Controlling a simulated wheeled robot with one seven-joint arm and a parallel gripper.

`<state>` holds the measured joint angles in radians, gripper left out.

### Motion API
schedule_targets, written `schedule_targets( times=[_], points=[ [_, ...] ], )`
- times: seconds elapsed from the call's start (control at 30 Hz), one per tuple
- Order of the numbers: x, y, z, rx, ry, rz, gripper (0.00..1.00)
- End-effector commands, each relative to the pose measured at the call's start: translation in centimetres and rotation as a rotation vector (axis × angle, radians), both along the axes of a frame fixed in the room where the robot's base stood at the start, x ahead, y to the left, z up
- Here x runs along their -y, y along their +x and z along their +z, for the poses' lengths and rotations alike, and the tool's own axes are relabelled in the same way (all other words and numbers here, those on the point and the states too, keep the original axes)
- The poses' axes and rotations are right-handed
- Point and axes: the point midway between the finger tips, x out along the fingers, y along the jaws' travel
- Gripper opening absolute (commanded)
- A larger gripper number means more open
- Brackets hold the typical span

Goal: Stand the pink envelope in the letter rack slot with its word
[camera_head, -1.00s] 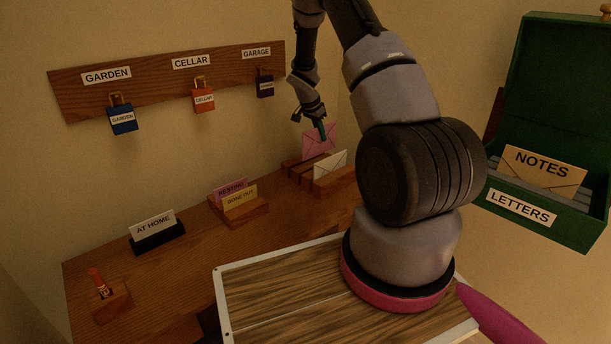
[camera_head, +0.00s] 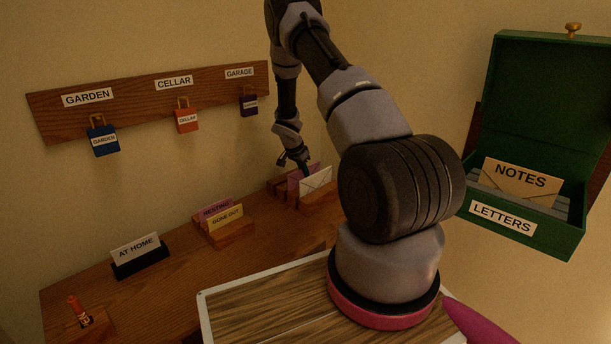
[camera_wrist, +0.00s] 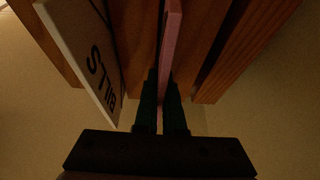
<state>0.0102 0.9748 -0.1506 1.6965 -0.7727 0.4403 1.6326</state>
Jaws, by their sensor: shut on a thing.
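The pink envelope (camera_head: 294,180) is at the wooden letter rack (camera_head: 280,187) on the desk, partly behind a white envelope (camera_head: 316,181). My gripper (camera_head: 306,168) is low over the rack, shut on the pink envelope. In the wrist view the pink envelope (camera_wrist: 171,45) shows edge-on between my green fingers (camera_wrist: 162,85), upright between wooden rack slats (camera_wrist: 208,35). The white envelope (camera_wrist: 82,50) stands to its left, with upside-down lettering that looks like "BILLS". Whether the pink envelope touches the slot's floor is hidden, and no word on it or its slot is readable.
A holder with "RESTING" and "GONE OUT" cards (camera_head: 226,221) and an "AT HOME" card (camera_head: 136,249) stand left along the desk. A green "LETTERS" box (camera_head: 560,232) with a "NOTES" envelope (camera_head: 518,182) is at right. Padlocks hang on the wall board (camera_head: 140,105).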

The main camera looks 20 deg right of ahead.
Motion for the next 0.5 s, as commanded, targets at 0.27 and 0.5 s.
schedule_targets(
  times=[0.27, 0.5],
  points=[
    [-0.02, -0.01, -0.17, 0.000, 0.000, 0.001, 0.36],
    [0.02, 0.01, 0.16, 0.000, 0.000, 0.000, 0.36]
  ],
)
